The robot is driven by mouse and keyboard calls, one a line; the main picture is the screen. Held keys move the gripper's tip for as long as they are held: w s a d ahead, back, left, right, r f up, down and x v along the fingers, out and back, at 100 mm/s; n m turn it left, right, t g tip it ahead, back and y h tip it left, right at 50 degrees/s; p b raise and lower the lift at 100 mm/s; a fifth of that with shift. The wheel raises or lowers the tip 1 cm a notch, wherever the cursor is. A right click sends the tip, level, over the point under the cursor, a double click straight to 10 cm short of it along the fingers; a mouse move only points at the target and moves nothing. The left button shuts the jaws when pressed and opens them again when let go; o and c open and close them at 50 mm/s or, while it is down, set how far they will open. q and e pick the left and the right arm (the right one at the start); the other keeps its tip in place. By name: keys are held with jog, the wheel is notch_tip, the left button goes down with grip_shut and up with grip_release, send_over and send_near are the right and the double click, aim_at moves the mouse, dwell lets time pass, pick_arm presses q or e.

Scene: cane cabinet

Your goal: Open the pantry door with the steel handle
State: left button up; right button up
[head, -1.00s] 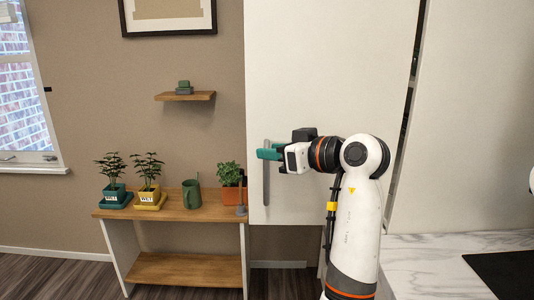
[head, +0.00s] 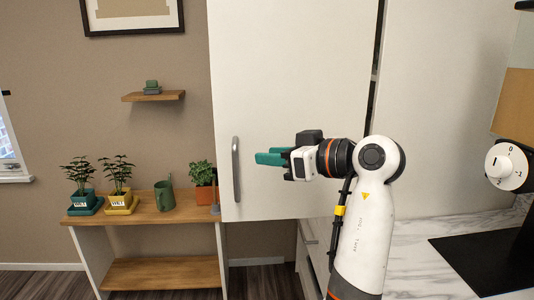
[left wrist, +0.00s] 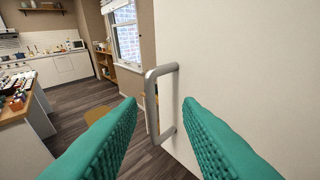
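The pantry door (head: 290,90) is a tall white panel that stands out from the cabinet, with a dark gap along its right edge. The steel handle (head: 236,168) is an upright grey bar near the door's left edge. My left gripper (head: 268,158) has teal fingers and is just right of the handle, apart from it. In the left wrist view the handle (left wrist: 150,100) shows ahead, between the lines of the two spread fingers (left wrist: 158,110), with nothing held. My right gripper is out of view.
A marble counter (head: 415,255) with a black hob (head: 490,262) is at right. Drawers (head: 309,255) show below the door.

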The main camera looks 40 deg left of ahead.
pick_arm(q)
jog(key=shift+f+v, duration=0.15)
jog(key=shift+v, duration=0.6)
jog(key=shift+f+v, duration=0.2)
jog(key=shift+v, duration=0.5)
jog(key=shift+d, duration=0.1)
